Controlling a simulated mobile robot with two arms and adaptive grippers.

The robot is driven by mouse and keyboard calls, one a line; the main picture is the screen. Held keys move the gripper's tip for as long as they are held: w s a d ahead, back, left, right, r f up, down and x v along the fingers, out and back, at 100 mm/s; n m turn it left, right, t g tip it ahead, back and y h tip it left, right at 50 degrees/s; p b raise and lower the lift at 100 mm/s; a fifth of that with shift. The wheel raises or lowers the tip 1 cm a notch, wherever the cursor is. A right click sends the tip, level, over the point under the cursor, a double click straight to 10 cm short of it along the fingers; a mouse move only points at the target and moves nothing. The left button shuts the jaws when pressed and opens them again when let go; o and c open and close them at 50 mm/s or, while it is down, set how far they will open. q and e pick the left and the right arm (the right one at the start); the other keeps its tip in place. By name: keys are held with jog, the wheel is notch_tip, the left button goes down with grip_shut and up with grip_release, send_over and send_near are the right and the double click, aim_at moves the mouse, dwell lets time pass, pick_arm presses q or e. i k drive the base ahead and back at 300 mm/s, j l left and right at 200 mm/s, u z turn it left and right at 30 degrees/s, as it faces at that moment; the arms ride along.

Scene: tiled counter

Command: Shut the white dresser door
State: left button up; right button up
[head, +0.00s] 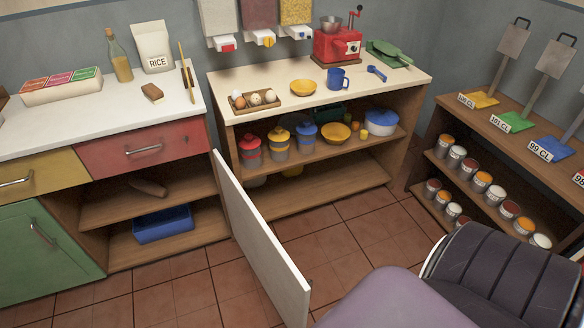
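The white dresser door (258,235) stands wide open in the head view. Its hinged side is at the left front edge of the open cabinet (321,101), and its free edge reaches out over the floor toward me. A small dark handle shows near the free edge. The cabinet's shelves are exposed to the right of the door. Neither of my grippers is in view.
Jars, bowls and a blue pot (381,121) stand on the cabinet's upper shelf. A left counter (100,115) has a red drawer (145,148) and green door (42,256). Paint cans fill the right shelf (500,150). Tiled floor (345,240) right of the door is clear.

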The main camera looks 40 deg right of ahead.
aim_at(290, 293)
jog(key=l+u, duration=0.1)
jog(key=l, duration=0.3)
jog(key=k+l, duration=0.1)
jog(key=l, duration=0.35)
jog(key=k+l+u, duration=0.15)
jog(key=l, duration=0.7)
jog(key=k+l+u, duration=0.15)
jog(key=l, duration=0.25)
jog(key=k+l, duration=0.1)
jog(key=l, duration=0.3)
jog(key=k+l+u, duration=0.1)
jog(key=k, duration=0.3)
jog(key=k+l+u, duration=0.1)
jog(key=k, duration=0.3)
